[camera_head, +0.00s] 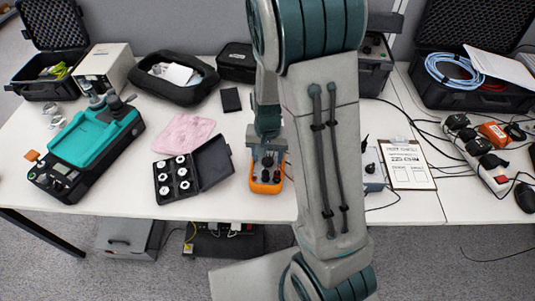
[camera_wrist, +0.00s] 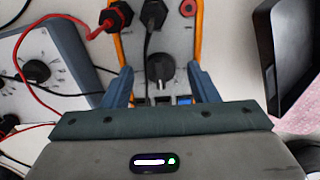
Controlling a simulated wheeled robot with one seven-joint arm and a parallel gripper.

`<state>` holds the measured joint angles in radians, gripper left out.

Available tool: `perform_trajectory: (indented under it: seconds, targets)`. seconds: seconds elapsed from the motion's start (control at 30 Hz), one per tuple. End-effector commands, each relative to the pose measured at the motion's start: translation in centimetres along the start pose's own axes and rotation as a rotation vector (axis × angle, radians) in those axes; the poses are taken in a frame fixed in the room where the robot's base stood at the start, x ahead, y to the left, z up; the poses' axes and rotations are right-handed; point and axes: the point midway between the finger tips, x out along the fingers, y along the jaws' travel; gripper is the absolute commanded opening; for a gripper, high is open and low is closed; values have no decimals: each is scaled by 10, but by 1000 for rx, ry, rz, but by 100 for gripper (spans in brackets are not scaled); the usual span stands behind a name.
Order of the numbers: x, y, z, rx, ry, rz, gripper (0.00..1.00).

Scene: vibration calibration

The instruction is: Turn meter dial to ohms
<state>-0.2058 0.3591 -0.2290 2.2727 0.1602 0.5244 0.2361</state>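The orange-edged meter (camera_head: 266,174) lies on the white table, partly hidden by my arm in the head view. In the wrist view the meter (camera_wrist: 137,50) shows its grey face, with a black round dial (camera_wrist: 160,68). Black plugs with a red and a black lead sit in sockets above the dial. My gripper (camera_wrist: 160,82) is open, its two blue fingers on either side of the dial and apart from it. In the head view my gripper (camera_head: 266,150) is over the meter. The dial's markings are too small to read.
A second grey box with a knob (camera_wrist: 37,72) is left of the meter in the wrist view. An open black case (camera_head: 190,172) with several white discs is left of the meter in the head view. A clipboard (camera_head: 407,165) and loose cables lie to the right.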

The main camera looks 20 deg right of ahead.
Motion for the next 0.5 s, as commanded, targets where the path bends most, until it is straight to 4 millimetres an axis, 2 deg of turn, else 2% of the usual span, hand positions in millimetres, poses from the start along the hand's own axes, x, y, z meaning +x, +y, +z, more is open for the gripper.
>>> perform_trajectory:
  seconds: [0.27, 0.37, 0.5]
  targets:
    - [-4, 0, 0, -1, 2, -1, 54]
    - [-15, 0, -1, 0, 3, -2, 54]
    - [-42, -1, -1, -2, 5, -3, 54]
